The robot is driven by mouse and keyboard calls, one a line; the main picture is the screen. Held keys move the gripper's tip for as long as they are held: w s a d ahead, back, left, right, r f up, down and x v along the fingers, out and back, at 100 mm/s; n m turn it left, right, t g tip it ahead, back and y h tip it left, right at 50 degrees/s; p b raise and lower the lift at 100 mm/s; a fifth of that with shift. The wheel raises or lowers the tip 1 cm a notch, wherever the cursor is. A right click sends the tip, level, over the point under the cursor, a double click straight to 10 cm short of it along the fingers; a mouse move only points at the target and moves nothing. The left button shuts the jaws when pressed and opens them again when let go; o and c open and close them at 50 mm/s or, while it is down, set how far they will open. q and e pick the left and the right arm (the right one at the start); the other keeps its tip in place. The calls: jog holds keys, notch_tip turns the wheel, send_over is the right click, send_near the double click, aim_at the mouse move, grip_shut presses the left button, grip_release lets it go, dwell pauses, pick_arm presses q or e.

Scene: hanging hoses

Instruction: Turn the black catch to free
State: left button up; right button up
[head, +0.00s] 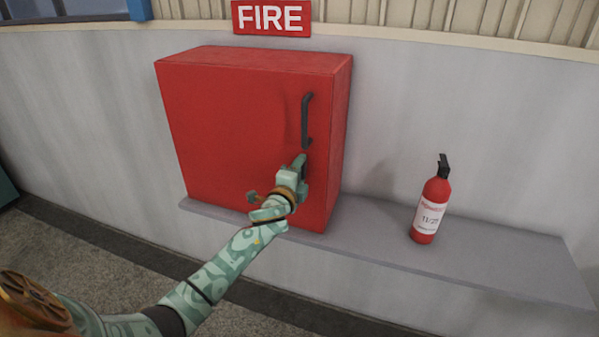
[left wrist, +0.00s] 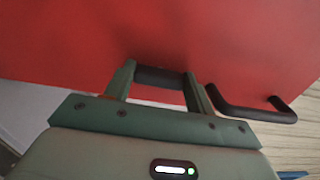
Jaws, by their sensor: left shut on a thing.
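A red fire cabinet (head: 235,130) with its door shut stands on a grey ledge. A black bar handle (head: 307,120) is upright near the door's right edge; it also shows at the right in the left wrist view (left wrist: 250,112). My left gripper (head: 299,166) is at the door just below this handle. In the left wrist view its two green fingers are shut on the black catch (left wrist: 160,76), which spans the gap between them against the red door. In the head view the gripper hides most of the catch. My right gripper is not in view.
A red fire extinguisher (head: 430,208) with a white label stands on the ledge (head: 500,262) to the right of the cabinet. A red FIRE sign (head: 271,18) is on the wall above. The ledge between cabinet and extinguisher is clear.

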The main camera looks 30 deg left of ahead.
pick_arm(q)
jog(key=shift+n, duration=0.3)
jog(key=o, duration=1)
jog(key=shift+a, duration=0.1)
jog(key=p+v, duration=0.2)
jog(key=v, duration=1.4)
jog(key=shift+s, duration=0.15)
jog(key=shift+d, duration=0.25)
